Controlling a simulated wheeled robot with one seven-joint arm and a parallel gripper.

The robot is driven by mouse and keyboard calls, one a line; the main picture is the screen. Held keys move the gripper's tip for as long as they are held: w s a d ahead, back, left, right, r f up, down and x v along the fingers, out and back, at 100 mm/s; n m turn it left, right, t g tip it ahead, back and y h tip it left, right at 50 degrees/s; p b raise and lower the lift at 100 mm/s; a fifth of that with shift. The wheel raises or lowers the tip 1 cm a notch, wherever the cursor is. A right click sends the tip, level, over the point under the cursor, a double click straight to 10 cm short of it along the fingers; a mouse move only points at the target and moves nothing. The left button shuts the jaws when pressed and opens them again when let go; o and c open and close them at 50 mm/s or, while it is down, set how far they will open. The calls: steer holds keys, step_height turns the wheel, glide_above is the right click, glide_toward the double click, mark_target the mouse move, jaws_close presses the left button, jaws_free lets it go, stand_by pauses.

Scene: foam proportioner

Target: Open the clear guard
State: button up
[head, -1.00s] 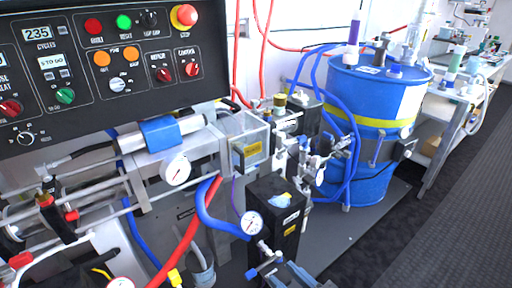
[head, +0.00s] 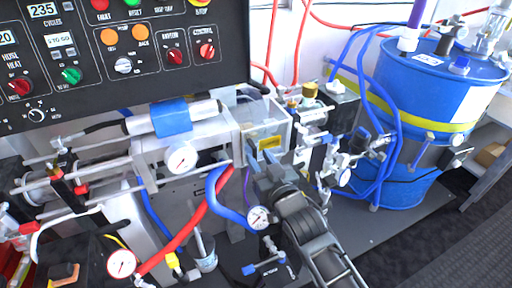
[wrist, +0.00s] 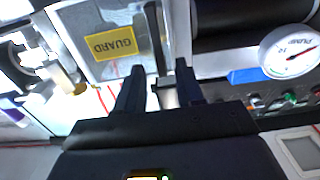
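The clear guard (head: 281,128) is a see-through box with a yellow label, at the right end of the silver pump cylinder in the head view. In the wrist view its clear panel (wrist: 84,18) fills the upper left, with the label reading "GUARD" upside down. The guard looks closed. My gripper (head: 258,158) is at the guard's lower front edge, below the label. In the wrist view my gripper (wrist: 160,66) has its two dark fingers apart, with a dark bar and a pale part showing between them. I cannot tell whether the fingers touch the guard.
A pump gauge (head: 182,159) sits left of the guard, and a black control panel (head: 110,60) stands above. Blue and red hoses hang close to my arm. Valves and fittings (head: 335,150) crowd the right, before a blue drum (head: 432,100).

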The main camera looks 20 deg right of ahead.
mark_target(255, 153)
steer(key=shift+w+r, duration=0.15)
steer(key=shift+w, duration=0.7)
steer(key=shift+w+f, duration=0.2)
steer(key=shift+w, duration=0.85)
steer(key=shift+c, duration=0.2)
jaws_close()
